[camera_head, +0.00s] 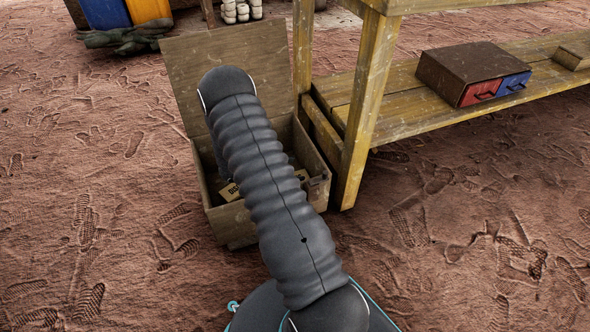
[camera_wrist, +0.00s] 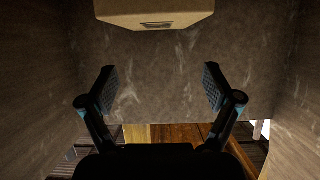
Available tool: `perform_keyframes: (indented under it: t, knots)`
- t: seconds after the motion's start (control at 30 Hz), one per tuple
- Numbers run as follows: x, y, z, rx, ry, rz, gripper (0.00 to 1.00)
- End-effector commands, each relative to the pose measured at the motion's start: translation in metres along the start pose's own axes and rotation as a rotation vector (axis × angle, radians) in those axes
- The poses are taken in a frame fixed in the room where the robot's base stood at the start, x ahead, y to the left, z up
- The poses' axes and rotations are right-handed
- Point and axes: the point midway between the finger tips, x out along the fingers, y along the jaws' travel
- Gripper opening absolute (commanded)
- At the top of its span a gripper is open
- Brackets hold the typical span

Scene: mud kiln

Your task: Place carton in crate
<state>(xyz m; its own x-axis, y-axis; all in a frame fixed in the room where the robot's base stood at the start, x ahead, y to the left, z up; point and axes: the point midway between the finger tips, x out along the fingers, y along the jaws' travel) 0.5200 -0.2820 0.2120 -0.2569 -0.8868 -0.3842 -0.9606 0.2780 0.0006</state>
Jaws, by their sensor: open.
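The wooden crate (camera_head: 233,226) stands on the ground in the middle of the head view, its lid (camera_head: 185,68) raised at the back. My arm crosses in front of it and hides much of its inside. A tan carton (camera_wrist: 155,14) shows at the top of the wrist view, beyond the fingertips and apart from them. A tan, dark-lettered surface (camera_head: 231,191) shows inside the crate in the head view; I cannot tell if it is the same carton. My gripper (camera_wrist: 160,74) is open and empty, between brown walls like the crate's. In the head view the fingers are hidden.
A wooden shelf unit (camera_head: 362,110) stands close by the crate's right side. Its low shelf holds a brown drawer box (camera_head: 468,68) with red and blue fronts. Blue and yellow containers (camera_head: 125,12) stand at the back left. The ground at left is clear.

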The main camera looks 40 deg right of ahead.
Motion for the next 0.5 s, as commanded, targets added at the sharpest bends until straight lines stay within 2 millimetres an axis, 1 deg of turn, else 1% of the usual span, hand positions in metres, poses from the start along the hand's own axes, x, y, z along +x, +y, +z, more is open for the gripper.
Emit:
perform_keyframes:
  t: [0.07, 0.17, 0.5]
  knots:
    - [-0.004, 0.000, -0.010, 0.002, 0.000, 0.000, 0.89]
    - [-0.020, -0.001, -0.009, 0.001, 0.000, -0.005, 0.89]
    - [-0.089, -0.001, -0.009, 0.001, -0.001, -0.004, 0.89]
